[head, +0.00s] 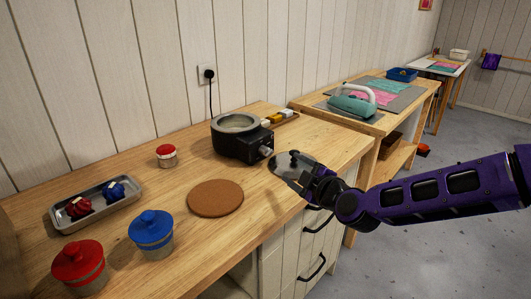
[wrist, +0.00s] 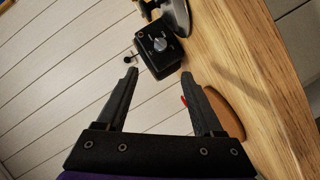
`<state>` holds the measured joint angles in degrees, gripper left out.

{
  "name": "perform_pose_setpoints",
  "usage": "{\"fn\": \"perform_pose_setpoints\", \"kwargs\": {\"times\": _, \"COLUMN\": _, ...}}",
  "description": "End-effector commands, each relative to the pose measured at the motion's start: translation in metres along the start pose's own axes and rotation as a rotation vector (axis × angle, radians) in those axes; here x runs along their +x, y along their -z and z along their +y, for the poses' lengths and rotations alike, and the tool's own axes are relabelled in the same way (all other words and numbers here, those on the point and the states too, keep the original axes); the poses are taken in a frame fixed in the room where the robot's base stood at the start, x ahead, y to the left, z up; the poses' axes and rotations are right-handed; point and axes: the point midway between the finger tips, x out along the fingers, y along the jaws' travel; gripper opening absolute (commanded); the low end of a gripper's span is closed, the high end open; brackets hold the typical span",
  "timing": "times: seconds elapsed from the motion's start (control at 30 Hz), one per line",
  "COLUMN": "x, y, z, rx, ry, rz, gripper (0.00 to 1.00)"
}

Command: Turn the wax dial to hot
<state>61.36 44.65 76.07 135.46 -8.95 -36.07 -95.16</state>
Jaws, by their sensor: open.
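The wax warmer (head: 234,142) stands on the wooden counter, a black housing with a metal-rimmed round pot. Its silver dial (head: 266,151) is on the right-hand face. In the wrist view the dial (wrist: 160,45) shows on the black face with small white marks around it; I cannot read its setting. My gripper (head: 294,164) is just right of the warmer, pointing toward the dial. In the wrist view my gripper (wrist: 158,75) has its fingers spread with nothing between them. The dial lies beyond the fingertips, and no contact shows.
A brown round mat (head: 215,198), a small red-lidded jar (head: 167,156), blue (head: 151,234) and red (head: 79,267) jars and a metal tray (head: 122,201) stand left.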

Motion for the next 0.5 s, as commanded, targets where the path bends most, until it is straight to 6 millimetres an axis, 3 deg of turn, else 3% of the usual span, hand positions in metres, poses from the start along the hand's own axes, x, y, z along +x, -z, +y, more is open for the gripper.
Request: {"fn": "perform_pose_setpoints", "kwargs": {"times": 0.5, "x": 0.105, "y": 0.001, "z": -0.002, "rx": 0.006, "ry": 0.002, "rz": 0.002, "gripper": 0.69}}
